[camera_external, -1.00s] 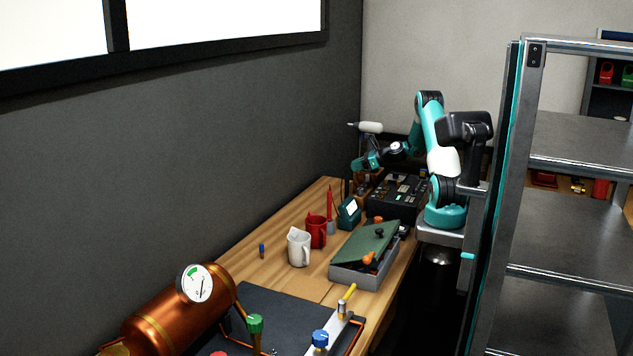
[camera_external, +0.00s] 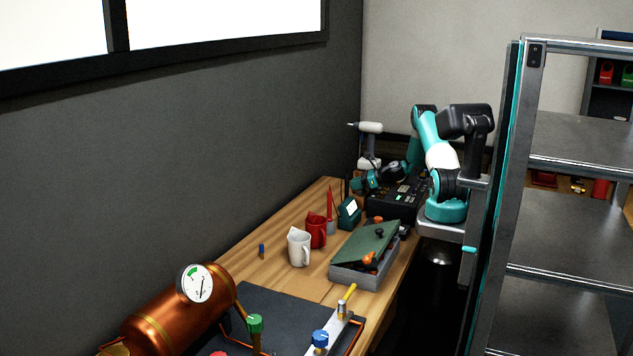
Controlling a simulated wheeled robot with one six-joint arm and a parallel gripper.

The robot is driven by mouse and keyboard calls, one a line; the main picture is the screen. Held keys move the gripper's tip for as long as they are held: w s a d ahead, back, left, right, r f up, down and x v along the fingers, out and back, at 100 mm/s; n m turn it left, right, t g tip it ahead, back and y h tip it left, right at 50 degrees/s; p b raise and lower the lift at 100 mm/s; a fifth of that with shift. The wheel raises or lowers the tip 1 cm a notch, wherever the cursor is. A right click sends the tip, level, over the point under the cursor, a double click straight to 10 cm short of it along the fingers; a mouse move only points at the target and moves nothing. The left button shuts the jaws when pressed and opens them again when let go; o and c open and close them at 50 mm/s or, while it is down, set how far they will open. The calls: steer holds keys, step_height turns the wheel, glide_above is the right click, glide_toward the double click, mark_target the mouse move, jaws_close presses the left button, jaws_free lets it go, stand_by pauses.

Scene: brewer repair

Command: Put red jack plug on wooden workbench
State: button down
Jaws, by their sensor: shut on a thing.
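The wooden workbench (camera_external: 275,272) runs along the grey wall, with bare wood at its near middle and left. My gripper (camera_external: 358,184) is low at the bench's far end, beside the black panel box (camera_external: 398,203) and behind the small teal device. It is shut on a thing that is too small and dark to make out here. I cannot pick out the red jack plug in this view; the jaw tips are small and partly lost against the dark background.
A white drill (camera_external: 369,145) stands behind my gripper. A copper boiler (camera_external: 178,310) fills the near left.

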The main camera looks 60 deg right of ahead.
steer(key=c, duration=1.1)
jaws_free()
steer(key=shift+f, duration=0.1)
steer(key=shift+s+b, duration=0.1)
steer(key=shift+b, duration=0.35)
